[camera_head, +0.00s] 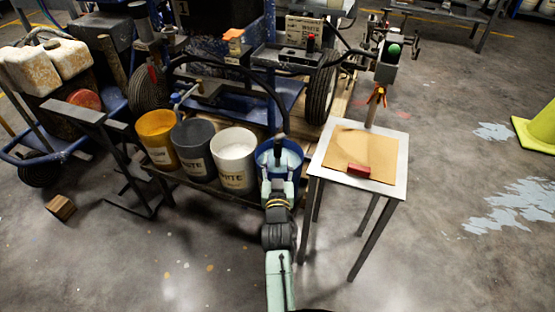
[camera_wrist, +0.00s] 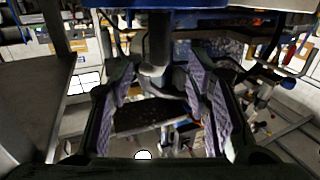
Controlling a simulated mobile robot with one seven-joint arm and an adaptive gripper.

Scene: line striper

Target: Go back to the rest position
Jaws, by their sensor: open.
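My gripper (camera_head: 279,168) reaches forward from the bottom of the head view, at the blue bucket (camera_head: 262,157) beside the white paint bucket. In the wrist view, its two fingers (camera_wrist: 162,92) with purple ribbed pads stand apart. A dark upright handle-like post (camera_wrist: 160,45) shows beyond and between them. It also shows in the head view as a short black upright piece (camera_head: 278,147) over the blue bucket. I see no contact between pads and post, but the exact gap is hard to tell.
A small table (camera_head: 398,180) with a brown sheet and red block (camera_head: 359,170) stands close right of my arm. White (camera_head: 233,160), dark grey (camera_head: 192,147) and yellow (camera_head: 157,138) buckets stand left, before the blue machine. Open floor lies at front left and right.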

